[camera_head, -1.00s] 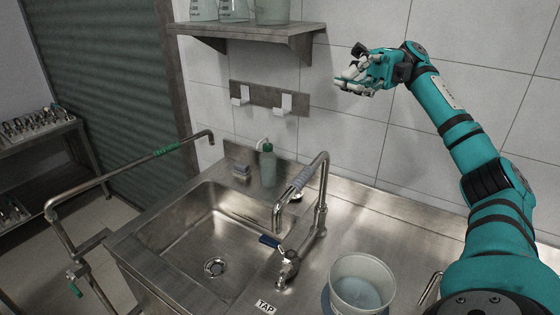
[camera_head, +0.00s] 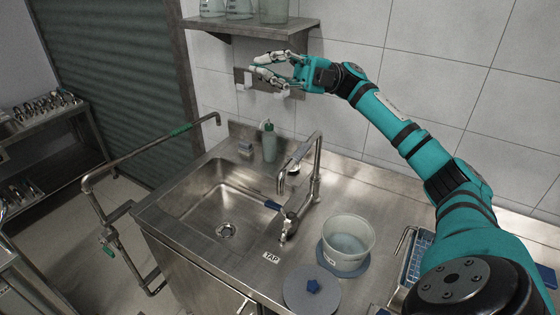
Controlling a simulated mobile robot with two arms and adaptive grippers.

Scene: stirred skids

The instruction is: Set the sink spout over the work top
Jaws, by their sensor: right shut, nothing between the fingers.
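The sink spout (camera_head: 301,153) is a curved metal pipe with a grey sleeve, rising from the tap post. Its outlet end hangs down on the left, near the right side of the basin (camera_head: 207,206). The steel work top (camera_head: 374,190) stretches to the right of the spout. My right gripper (camera_head: 256,67) is shut and empty, up by the wall hooks under the shelf, above and apart from the spout. My left gripper is not in view.
A green bottle (camera_head: 268,141) and a sponge (camera_head: 245,147) stand behind the basin. A translucent tub (camera_head: 348,237) and a grey round lid (camera_head: 312,288) lie on the work top. A bent rail (camera_head: 140,152) stands left. The shelf (camera_head: 250,27) holds beakers.

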